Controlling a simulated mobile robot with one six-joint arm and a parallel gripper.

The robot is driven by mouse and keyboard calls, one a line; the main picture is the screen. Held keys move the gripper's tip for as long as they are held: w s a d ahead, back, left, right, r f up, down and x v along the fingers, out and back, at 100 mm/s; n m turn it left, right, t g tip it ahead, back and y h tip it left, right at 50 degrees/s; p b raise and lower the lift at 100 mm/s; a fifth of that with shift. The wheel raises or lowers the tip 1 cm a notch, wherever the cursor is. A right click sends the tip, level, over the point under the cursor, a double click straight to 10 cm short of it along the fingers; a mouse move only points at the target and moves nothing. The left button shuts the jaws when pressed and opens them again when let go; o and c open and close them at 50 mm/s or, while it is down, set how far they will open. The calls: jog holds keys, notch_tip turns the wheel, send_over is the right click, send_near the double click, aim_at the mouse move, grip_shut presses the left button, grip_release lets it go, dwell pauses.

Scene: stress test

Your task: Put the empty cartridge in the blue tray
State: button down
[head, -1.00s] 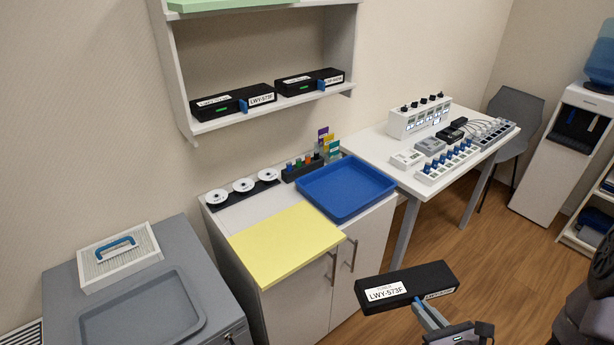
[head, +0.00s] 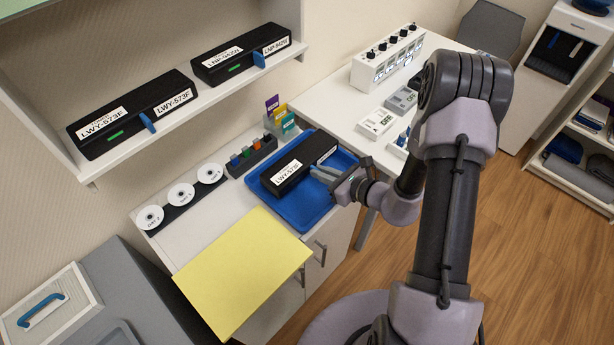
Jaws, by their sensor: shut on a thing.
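The black cartridge labelled LWY-573F (head: 300,158) is over the blue tray (head: 312,219) on the white cabinet. My gripper (head: 330,174) is shut on its right-hand side. The cartridge lies within the tray's outline and hides part of its floor and left rim. I cannot tell whether it touches the tray floor or hangs just above it.
Two more black cartridges, labelled LWY-573F (head: 130,113) and LNP (head: 248,55), sit on the wall shelf. A yellow board (head: 243,272), white discs (head: 181,194) and a black holder with coloured knobs (head: 250,157) lie beside the tray. A white table (head: 338,97) with devices stands behind.

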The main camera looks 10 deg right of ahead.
aim_at(321, 192)
notch_tip(321, 192, down, 6)
jog(key=shift+s+d+r+b, duration=0.15)
jog(key=shift+r+b, duration=0.1)
jog(key=shift+b, duration=0.5)
jog(key=shift+f, duration=0.25)
jog(key=c, duration=1.5)
grip_release()
jog(key=shift+r, duration=0.1)
